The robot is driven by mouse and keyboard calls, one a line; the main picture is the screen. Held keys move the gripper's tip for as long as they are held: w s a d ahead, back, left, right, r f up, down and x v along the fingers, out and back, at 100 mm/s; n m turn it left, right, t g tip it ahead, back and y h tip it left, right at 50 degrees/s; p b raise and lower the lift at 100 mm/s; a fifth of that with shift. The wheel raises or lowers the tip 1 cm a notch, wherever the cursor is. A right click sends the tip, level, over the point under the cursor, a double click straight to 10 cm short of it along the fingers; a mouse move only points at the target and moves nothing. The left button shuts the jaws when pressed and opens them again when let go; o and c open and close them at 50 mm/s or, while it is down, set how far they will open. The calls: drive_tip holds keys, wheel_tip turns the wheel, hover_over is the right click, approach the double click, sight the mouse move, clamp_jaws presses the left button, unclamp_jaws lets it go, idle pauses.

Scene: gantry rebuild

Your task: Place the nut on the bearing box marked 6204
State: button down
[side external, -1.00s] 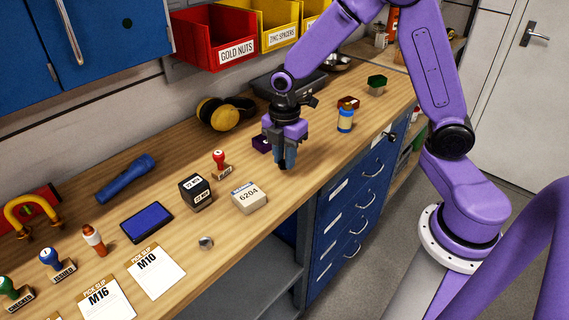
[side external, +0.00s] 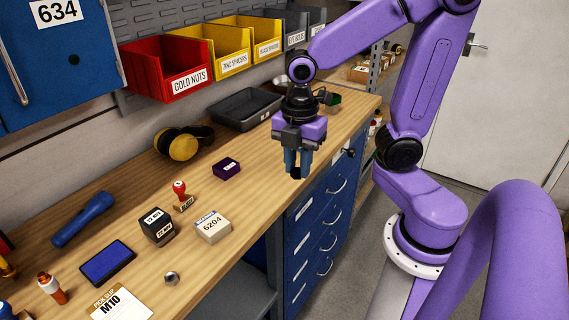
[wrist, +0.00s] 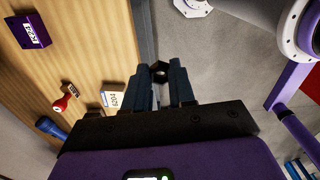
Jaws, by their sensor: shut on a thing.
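The bearing box (side external: 213,227) marked 6204 is a small pale carton lying on the bench near its front edge. It also shows in the wrist view (wrist: 112,96), left of my fingers. My gripper (side external: 297,173) is above the bench's front edge, to the right of the box and farther along the bench, clear of it. In the wrist view my gripper (wrist: 160,78) is shut on a dark hexagonal nut (wrist: 159,70) at the fingertips. In the side view the nut is a small dark shape, hard to make out between the fingertips.
A black block (side external: 158,227), red-handled stamp (side external: 182,196), blue ink pad (side external: 107,263) and purple box (side external: 227,169) stand around the bearing box. A small silver piece (side external: 172,278) lies near the front edge. Yellow ear defenders (side external: 182,146) and a black tray (side external: 246,108) are farther back.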

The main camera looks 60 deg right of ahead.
drive_tip(key=shift+s+r, duration=0.15)
drive_tip(key=shift+s, duration=0.2)
drive_tip(key=shift+a, duration=0.1)
drive_tip(key=a+r+m, duration=0.1)
drive_tip(key=a+r, duration=0.2)
drive_tip(key=a, duration=0.5)
hover_over(213, 222)
drive_tip(key=f, duration=0.9)
drive_tip(key=shift+s+d, duration=0.15)
drive_tip(key=shift+s, duration=0.05)
drive_tip(key=shift+w+f, duration=0.15)
drive_tip(key=shift+f, duration=0.8)
drive_tip(key=shift+w+f, duration=0.1)
drive_tip(key=shift+f, duration=0.85)
drive_tip(key=shift+f, duration=0.15)
drive_tip(key=c, duration=0.9)
unclamp_jaws()
drive_tip(key=shift+c, duration=0.2)
